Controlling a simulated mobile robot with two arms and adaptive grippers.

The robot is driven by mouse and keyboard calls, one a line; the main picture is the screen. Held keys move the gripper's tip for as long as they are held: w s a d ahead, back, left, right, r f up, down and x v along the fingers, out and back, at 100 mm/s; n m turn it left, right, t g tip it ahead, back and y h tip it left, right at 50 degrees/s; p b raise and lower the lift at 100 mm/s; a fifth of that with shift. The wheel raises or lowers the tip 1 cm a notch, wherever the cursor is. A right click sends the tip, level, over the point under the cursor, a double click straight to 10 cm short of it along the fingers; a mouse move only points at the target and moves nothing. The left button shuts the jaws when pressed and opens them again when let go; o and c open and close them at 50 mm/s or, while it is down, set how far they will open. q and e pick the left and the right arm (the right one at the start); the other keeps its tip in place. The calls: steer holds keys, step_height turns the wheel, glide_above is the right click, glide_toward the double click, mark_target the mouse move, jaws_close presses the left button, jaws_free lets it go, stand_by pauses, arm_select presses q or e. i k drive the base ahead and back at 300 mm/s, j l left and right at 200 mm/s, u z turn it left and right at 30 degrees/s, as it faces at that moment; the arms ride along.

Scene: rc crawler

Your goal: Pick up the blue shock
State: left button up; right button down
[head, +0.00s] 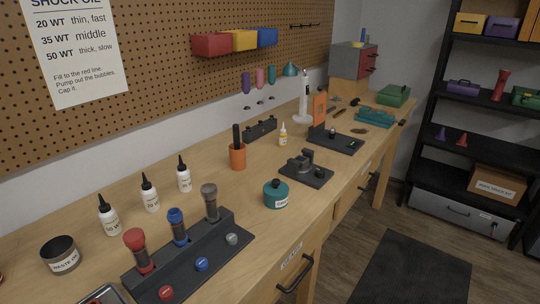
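The blue shock (177,227) stands upright in a dark rack (205,251) on the workbench, at the lower left of the head view. A red shock (139,250) stands to its left and a grey shock (211,203) to its right in the same rack. A blue cap (202,264) sits on the rack's lower front step, with a red cap (166,293) and a grey cap (232,239) on either side. The lower part of the blue shock is hidden in the rack. Neither of my grippers is in view.
Several white oil bottles (150,195) stand behind the rack. A dark waste cup (61,255) is to the left, a metal tray (103,295) at the bottom edge. A teal jar (276,194) and an orange cup (237,156) stand to the right. Bench between rack and jar is clear.

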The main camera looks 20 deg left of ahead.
mark_target(174, 217)
steer(key=u, duration=1.25)
